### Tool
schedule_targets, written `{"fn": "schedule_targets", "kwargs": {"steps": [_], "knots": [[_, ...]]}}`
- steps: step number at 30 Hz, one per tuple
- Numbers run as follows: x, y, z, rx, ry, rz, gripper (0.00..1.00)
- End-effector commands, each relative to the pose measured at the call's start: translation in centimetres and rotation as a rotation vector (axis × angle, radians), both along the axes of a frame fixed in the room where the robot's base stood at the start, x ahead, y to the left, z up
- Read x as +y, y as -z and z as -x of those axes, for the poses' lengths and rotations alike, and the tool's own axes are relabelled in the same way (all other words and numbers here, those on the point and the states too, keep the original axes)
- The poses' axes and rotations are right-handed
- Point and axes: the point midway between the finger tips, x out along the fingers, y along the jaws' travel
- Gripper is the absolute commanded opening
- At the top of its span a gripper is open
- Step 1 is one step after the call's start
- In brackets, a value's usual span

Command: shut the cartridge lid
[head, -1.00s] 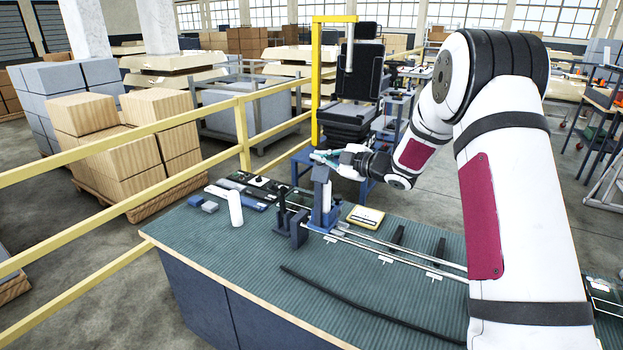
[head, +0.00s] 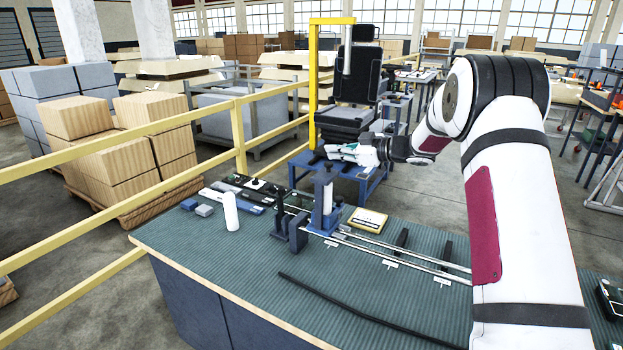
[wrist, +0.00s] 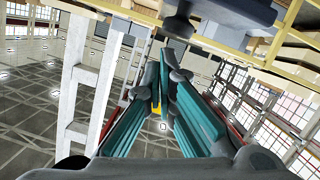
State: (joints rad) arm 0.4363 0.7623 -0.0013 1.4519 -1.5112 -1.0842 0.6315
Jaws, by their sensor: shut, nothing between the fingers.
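A white upright cylinder (head: 230,211), which I take to be the cartridge, stands at the left of the green bench (head: 215,262). Its top looks rounded, with no flap sticking out; it is too small to make out the lid's seam. My gripper (head: 338,152) is raised above the bench's far edge, up and to the right of the cylinder and apart from it. In the wrist view, the teal fingers of my gripper (wrist: 160,108) come together with nothing held. The cartridge does not show in the wrist view.
A blue upright fixture (head: 324,203) stands on rails right of the cylinder, below my gripper. Small grey blocks (head: 204,210) lie left of it, and a yellow-edged box (head: 367,219) lies right. A yellow railing (head: 238,140) runs along the left.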

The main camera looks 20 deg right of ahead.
Motion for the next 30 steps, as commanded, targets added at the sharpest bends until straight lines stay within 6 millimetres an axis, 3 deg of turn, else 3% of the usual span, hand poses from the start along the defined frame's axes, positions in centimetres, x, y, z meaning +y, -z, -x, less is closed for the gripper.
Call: {"fn": "schedule_targets", "kwargs": {"steps": [10,30], "knots": [[-0.67,0.92,-0.66,0.000,0.000,0.000,0.00],[-0.90,0.96,-0.59,-0.001,0.001,0.001,0.00]]}}
